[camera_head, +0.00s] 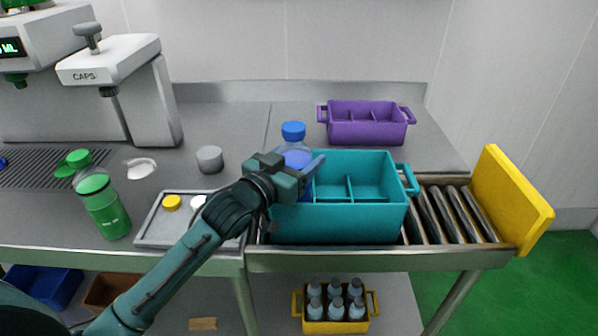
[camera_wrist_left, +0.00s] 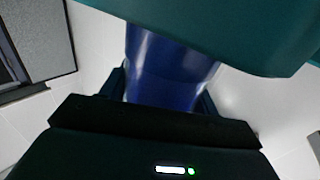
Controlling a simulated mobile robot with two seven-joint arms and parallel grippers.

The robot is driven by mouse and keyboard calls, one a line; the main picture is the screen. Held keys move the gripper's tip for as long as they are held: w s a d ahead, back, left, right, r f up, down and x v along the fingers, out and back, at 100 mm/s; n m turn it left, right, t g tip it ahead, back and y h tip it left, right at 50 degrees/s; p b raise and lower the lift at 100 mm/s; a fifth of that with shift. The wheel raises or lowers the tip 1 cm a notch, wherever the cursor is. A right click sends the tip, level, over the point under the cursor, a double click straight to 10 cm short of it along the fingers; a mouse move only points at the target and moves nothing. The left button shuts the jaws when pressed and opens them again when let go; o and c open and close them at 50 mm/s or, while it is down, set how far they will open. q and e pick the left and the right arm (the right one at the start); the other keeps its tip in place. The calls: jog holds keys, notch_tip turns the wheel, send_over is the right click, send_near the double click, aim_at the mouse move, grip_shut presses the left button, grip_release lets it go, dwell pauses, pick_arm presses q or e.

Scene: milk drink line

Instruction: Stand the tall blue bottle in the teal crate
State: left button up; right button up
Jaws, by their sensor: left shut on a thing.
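The tall blue bottle (camera_head: 296,156) has a blue cap and a clear neck. It stands roughly upright at the left end of the teal crate (camera_head: 340,222). My left gripper (camera_head: 298,178) is shut on its body, and the left wrist view shows the blue bottle body (camera_wrist_left: 170,70) between the fingers. A strip of blue shows below the gripper, inside the crate's outline. The gripper hides much of the left compartment, so I cannot tell whether the bottle's base touches the crate floor. The other visible compartments look empty. My right gripper is not in view.
The crate sits on a roller conveyor (camera_head: 455,215) with a yellow end plate (camera_head: 508,200). A purple crate (camera_head: 366,124) stands behind it. A green bottle (camera_head: 106,208), a grey tray (camera_head: 164,228) with caps, and a capping machine (camera_head: 150,95) are to the left.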

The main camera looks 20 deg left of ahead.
pick_arm(q)
jog(key=shift+f, duration=1.6)
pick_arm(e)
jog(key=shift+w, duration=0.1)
pick_arm(q)
jog(key=shift+f, duration=0.1)
jog(key=o, duration=0.9)
jog(key=shift+f, duration=0.15)
jog(key=o, duration=0.5)
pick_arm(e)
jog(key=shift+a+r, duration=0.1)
pick_arm(q)
jog(key=shift+b+v, duration=0.6)
jog(key=shift+v, duration=5.45)
